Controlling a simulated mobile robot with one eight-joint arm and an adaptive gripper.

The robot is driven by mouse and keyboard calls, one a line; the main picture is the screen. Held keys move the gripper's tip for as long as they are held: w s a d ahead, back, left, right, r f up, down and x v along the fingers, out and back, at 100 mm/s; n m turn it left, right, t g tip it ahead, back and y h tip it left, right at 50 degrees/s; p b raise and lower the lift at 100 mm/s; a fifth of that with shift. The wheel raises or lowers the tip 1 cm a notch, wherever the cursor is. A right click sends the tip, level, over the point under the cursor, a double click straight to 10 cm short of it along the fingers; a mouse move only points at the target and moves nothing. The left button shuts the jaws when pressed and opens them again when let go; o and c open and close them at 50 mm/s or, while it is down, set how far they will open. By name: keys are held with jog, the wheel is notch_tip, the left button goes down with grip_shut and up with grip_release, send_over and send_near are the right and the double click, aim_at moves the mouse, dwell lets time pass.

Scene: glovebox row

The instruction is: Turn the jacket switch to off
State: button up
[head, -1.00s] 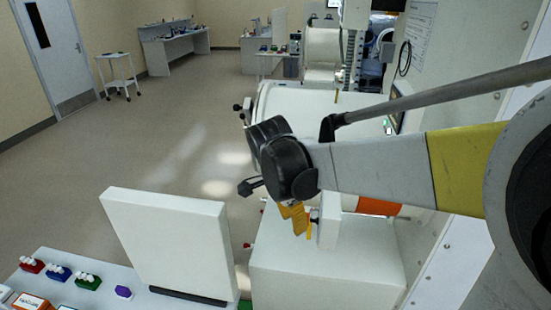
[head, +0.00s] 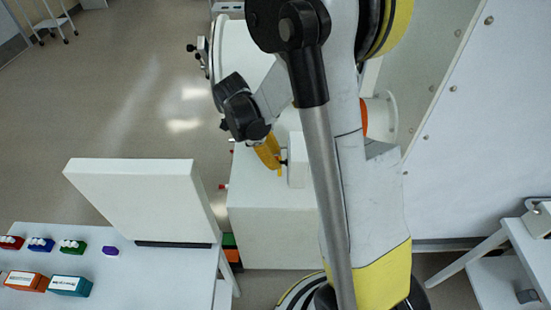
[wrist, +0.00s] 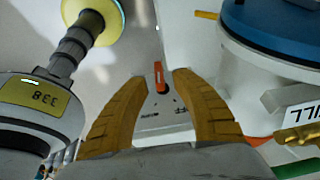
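The switch (wrist: 159,77) shows in the wrist view as a narrow orange-red lever with a dark round hub at its lower end, on a pale panel with small dark lettering too blurred to read. My gripper (wrist: 161,80) is open, its two yellow fingers on either side of the lever in the picture. I cannot tell whether they touch it. In the head view my gripper (head: 272,156) is just left of a small white box (head: 297,161) above a white cabinet (head: 270,220); the lever is not distinguishable there.
In the head view, a table (head: 150,262) with a white upright panel (head: 135,195) and several coloured blocks stands at left. Open floor lies beyond.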

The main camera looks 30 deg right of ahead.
jog(key=shift+s+d+f, duration=0.1)
jog(key=shift+d+f, duration=0.1)
jog(key=shift+f, duration=0.3)
grip_shut()
